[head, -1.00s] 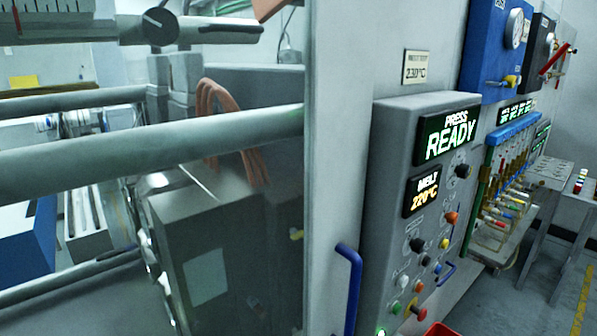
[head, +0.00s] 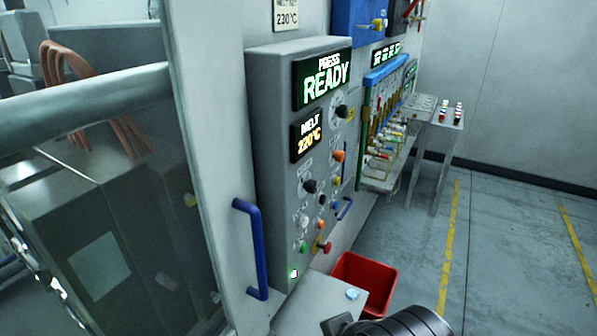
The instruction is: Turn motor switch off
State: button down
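The grey control panel (head: 268,130) stands in the middle of the head view, with a green "PRESS READY" display (head: 322,78) and a "MELT 220°C" display (head: 309,134). The labels are too small to read, so I cannot tell which one is the motor switch. Part of my arm shows at the bottom edge; my gripper's fingers are not visible.
A glass machine door with a blue handle (head: 252,250) is left of the panel. A red bin (head: 366,283) stands on the floor below it. Valves with coloured tubes (head: 384,140) and a small table (head: 447,117) are beyond. The floor at right is clear.

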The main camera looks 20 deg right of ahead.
aim_at(311, 185)
jog(key=l+u, duration=0.25)
jog(key=u, duration=0.15)
jog(key=k+l+u, duration=0.1)
jog(key=l+u, duration=0.15)
jog(key=u, duration=0.15)
jog(key=k+l+u, duration=0.1)
jog(key=l+u, duration=0.15)
jog(key=u, duration=0.15)
